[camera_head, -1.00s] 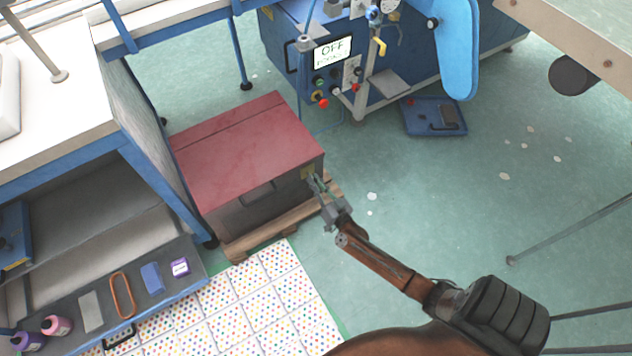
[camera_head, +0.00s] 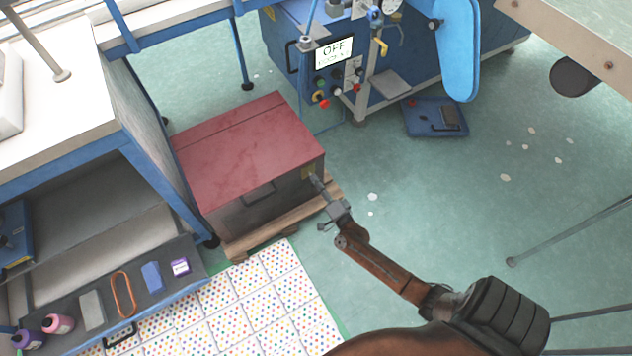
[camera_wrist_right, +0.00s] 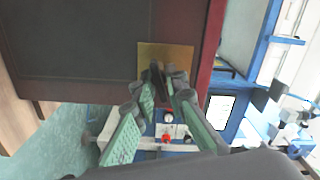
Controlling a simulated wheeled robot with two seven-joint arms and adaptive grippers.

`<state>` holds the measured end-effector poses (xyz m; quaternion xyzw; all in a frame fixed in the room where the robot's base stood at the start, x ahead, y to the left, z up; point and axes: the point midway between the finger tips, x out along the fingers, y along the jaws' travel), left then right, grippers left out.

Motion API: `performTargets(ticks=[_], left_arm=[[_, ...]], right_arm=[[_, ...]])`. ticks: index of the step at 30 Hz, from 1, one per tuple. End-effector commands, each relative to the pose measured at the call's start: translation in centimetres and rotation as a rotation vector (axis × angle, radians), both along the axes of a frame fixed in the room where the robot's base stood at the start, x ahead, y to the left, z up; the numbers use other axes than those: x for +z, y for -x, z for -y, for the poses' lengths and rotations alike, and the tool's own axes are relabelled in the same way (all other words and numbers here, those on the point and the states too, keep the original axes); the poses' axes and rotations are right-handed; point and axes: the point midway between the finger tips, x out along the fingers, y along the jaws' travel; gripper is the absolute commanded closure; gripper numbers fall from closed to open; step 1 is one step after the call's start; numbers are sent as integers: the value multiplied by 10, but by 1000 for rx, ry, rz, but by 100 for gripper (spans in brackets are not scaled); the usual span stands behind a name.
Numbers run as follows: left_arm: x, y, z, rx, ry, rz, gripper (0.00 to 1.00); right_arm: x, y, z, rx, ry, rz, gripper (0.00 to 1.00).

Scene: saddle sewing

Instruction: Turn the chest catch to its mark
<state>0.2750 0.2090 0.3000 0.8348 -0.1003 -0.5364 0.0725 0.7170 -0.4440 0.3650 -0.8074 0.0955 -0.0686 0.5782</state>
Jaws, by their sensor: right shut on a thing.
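The chest (camera_head: 245,150) has a red lid, shut, and grey sides. It stands on a wooden pallet (camera_head: 268,238). A brass plate (camera_head: 306,172) is on its side near the right corner. In the right wrist view, the plate (camera_wrist_right: 180,53) carries the small dark chest catch (camera_wrist_right: 157,74). My right gripper (camera_head: 316,181) reaches the plate from the lower right. Its green-padded fingers (camera_wrist_right: 161,88) are closed on the catch and partly hide it. I cannot make out the mark. My left gripper is not in view.
A blue machine (camera_head: 290,60) with an OFF display stands behind the chest. A workbench (camera_head: 70,110) with an open lower shelf is at the left. A blue tray (camera_head: 435,117) lies on the floor.

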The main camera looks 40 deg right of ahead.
Motion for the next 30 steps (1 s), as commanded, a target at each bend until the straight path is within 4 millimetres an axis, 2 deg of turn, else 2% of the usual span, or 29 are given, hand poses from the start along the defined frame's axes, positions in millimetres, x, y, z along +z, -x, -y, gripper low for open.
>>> performTargets(ticks=[12, 30], left_arm=[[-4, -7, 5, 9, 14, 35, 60], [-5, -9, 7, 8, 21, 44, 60]], right_arm=[[-4, 1, -1, 0, -264, 58, 100], [-4, 1, -1, 0, -337, 75, 100]])
